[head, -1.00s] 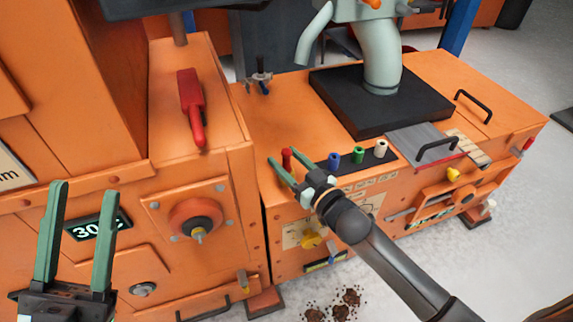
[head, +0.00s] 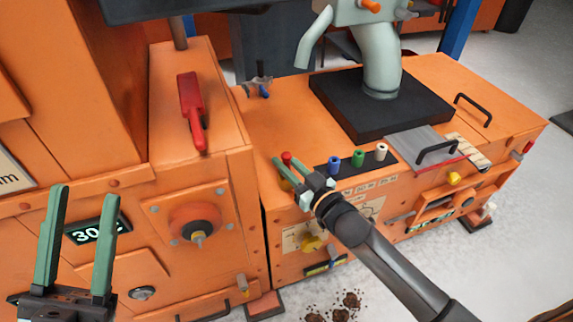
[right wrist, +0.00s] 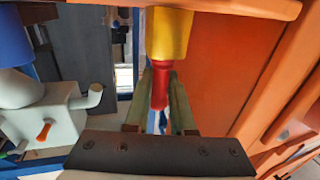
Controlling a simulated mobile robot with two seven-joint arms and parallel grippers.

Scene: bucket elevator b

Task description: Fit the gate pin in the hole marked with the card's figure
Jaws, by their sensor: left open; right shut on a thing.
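Blue (head: 334,163), green (head: 358,157) and white (head: 382,151) pegs stand to the right. My left gripper (head: 84,197) is open and empty at the lower left. Hole markings and the card's figure cannot be read.
A black plate (head: 350,105) carries a pale pipe (head: 381,65). A black handle (head: 437,150) sits on a grey lid. A display (head: 91,232) shows about 30. The bench top left of the plate is mostly clear.

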